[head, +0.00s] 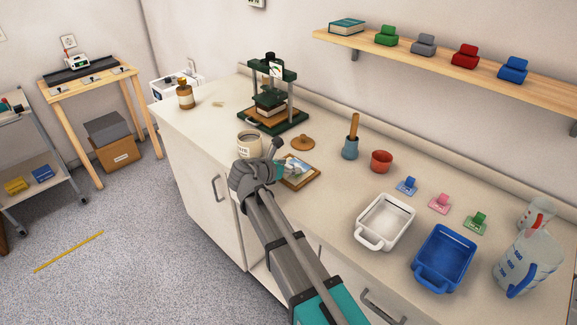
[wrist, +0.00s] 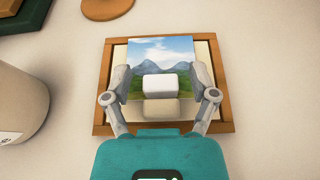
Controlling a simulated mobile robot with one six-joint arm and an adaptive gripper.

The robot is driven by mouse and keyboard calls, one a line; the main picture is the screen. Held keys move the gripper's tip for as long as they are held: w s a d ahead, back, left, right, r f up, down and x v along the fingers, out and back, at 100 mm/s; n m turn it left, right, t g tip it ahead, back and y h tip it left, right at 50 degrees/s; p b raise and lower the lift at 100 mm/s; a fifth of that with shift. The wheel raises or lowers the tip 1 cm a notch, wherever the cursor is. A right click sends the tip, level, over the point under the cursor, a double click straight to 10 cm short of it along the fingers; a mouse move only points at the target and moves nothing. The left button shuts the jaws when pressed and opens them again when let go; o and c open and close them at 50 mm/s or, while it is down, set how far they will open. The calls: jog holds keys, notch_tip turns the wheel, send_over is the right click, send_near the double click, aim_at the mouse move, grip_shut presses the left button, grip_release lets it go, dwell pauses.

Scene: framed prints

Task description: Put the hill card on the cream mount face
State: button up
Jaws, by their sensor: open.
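The hill card (wrist: 150,55), with green hills and blue sky, is over the cream mount face (wrist: 206,55) inside a brown wooden frame (wrist: 226,80). Its far edge overlaps the frame's far rail in the wrist view; I cannot tell whether it lies flat. A white block (wrist: 158,85) stands on the card's near part. My gripper (wrist: 160,78) is open, its fingers on either side of the card and block, with gaps beside the block. In the head view my gripper (head: 280,157) is over the frame (head: 312,180), partly hiding the card (head: 298,167).
A cream jar (head: 249,146) stands close left of the frame, and a round wooden lid (head: 303,143) lies behind it. A green press (head: 272,100) stands farther back. A blue pot (head: 350,149), red pot (head: 381,161) and white tray (head: 385,222) are to the right.

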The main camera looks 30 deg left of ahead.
jog(key=p+v, duration=0.4)
jog(key=v, duration=0.6)
jog(key=shift+s+r, duration=0.15)
jog(key=shift+r, duration=0.15)
jog(key=shift+p+v, duration=0.3)
jog(key=shift+v, duration=0.5)
jog(key=shift+f, duration=0.1)
